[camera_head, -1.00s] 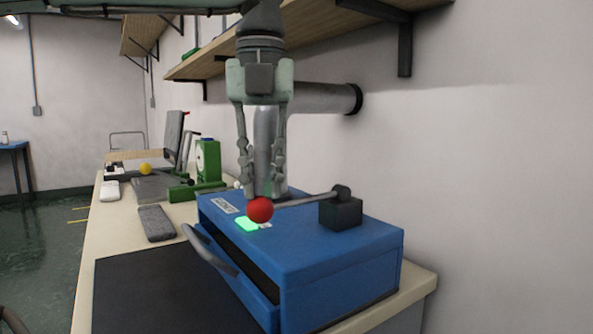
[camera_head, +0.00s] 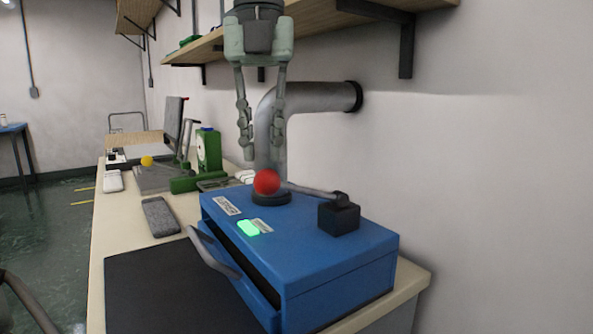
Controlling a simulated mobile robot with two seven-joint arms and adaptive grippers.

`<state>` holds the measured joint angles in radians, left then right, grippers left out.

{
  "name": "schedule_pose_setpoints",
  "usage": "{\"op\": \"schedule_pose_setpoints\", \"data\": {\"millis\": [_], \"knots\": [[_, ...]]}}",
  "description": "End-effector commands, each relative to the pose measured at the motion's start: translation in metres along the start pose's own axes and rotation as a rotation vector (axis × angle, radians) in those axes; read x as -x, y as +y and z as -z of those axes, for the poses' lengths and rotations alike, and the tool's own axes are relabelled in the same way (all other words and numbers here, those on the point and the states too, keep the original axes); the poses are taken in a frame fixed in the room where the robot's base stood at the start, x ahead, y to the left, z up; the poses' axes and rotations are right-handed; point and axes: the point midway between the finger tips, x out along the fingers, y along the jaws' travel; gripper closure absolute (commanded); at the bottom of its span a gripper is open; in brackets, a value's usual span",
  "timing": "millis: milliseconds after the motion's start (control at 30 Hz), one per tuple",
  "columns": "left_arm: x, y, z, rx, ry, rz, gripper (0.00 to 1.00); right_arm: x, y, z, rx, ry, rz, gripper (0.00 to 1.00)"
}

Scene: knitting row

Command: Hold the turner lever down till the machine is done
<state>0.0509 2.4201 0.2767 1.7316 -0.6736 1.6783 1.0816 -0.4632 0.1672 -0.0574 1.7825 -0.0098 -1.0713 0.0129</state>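The blue machine box (camera_head: 330,262) stands on the bench with a green light (camera_head: 249,228) lit on its top. The turner lever (camera_head: 312,190) runs from a black block (camera_head: 339,217) leftward to a red ball knob (camera_head: 267,181). The lever slopes up toward the knob, which shows above a dark round base (camera_head: 271,198). My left gripper (camera_head: 262,150) hangs from above, its fingers pointing down over the knob. Its fingers look apart, with the grey pipe showing between them, and nothing is held. The fingertips look clear of the knob. My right gripper is out of view.
A grey pipe (camera_head: 315,97) from the wall bends down behind the machine. A shelf (camera_head: 330,22) hangs above. A dark mat (camera_head: 165,290), a grey pad (camera_head: 160,217) and a green device (camera_head: 208,155) lie or stand left of the machine.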

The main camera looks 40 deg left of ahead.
Motion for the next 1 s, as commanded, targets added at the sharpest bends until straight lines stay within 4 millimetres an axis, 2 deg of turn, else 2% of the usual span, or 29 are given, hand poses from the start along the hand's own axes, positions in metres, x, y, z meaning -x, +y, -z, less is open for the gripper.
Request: {"op": "schedule_pose_setpoints", "data": {"millis": [67,600,1000], "knots": [[0.010,0.000,0.000,0.000,-0.001,0.000,0.81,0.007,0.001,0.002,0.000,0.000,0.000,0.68],[0.050,0.000,-0.001,0.000,-0.003,0.000,0.81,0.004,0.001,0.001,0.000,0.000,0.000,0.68],[0.058,0.000,0.000,-0.001,-0.001,0.001,0.81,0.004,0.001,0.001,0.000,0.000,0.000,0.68]]}}
